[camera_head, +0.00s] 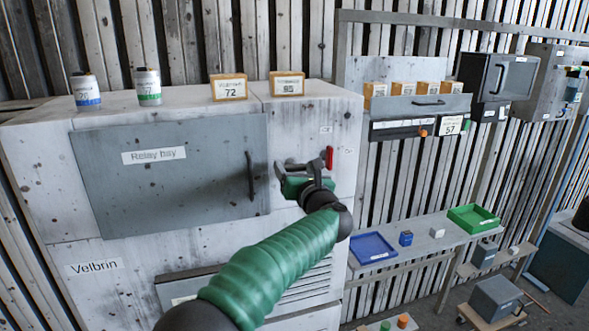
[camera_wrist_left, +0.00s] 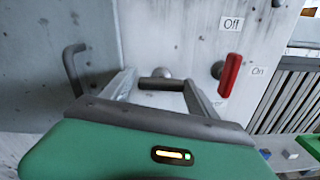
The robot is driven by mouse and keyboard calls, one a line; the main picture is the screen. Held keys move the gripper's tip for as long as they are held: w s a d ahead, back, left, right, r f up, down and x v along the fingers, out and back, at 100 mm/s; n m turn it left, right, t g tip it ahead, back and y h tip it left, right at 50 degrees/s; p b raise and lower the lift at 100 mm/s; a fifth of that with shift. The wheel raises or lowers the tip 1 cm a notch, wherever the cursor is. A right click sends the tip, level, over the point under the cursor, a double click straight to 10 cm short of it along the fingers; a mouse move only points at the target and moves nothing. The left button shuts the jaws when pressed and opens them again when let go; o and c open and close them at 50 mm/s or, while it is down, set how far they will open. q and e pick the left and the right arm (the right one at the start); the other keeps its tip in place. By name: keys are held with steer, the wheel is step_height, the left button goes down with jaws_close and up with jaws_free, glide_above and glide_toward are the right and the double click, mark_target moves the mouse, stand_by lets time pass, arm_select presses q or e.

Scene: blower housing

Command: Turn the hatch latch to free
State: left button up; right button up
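The hatch latch (camera_wrist_left: 160,83) is a dark horizontal bar in front of a round grey hub on the cabinet's pale front. It also shows in the head view (camera_head: 295,166), partly covered by my gripper. My left gripper (camera_head: 298,172) is at the latch, right of the Relay bay door (camera_head: 170,185). In the left wrist view my left gripper (camera_wrist_left: 161,88) has its fingers spread wide, one near each end of the bar. Whether they touch it is unclear. My right gripper is not in view.
A red lever (camera_head: 329,158), between Off and On labels in the wrist view, sits close right of the latch. The door's dark handle (camera_head: 250,176) is close left. Cans and boxes stand on the cabinet top. A shelf (camera_head: 436,241) with trays is further right.

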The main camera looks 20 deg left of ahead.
arm_select(q)
steer(key=shift+a, duration=0.4)
steer(key=shift+c, duration=1.2)
steer(key=shift+w+d+y, duration=0.15)
steer(key=shift+y, duration=0.15)
steer(key=shift+c, duration=1.1)
steer(key=shift+w+d, duration=0.1)
steer(key=shift+d, duration=0.4)
steer(key=shift+c, duration=1)
steer(key=shift+a, duration=0.3)
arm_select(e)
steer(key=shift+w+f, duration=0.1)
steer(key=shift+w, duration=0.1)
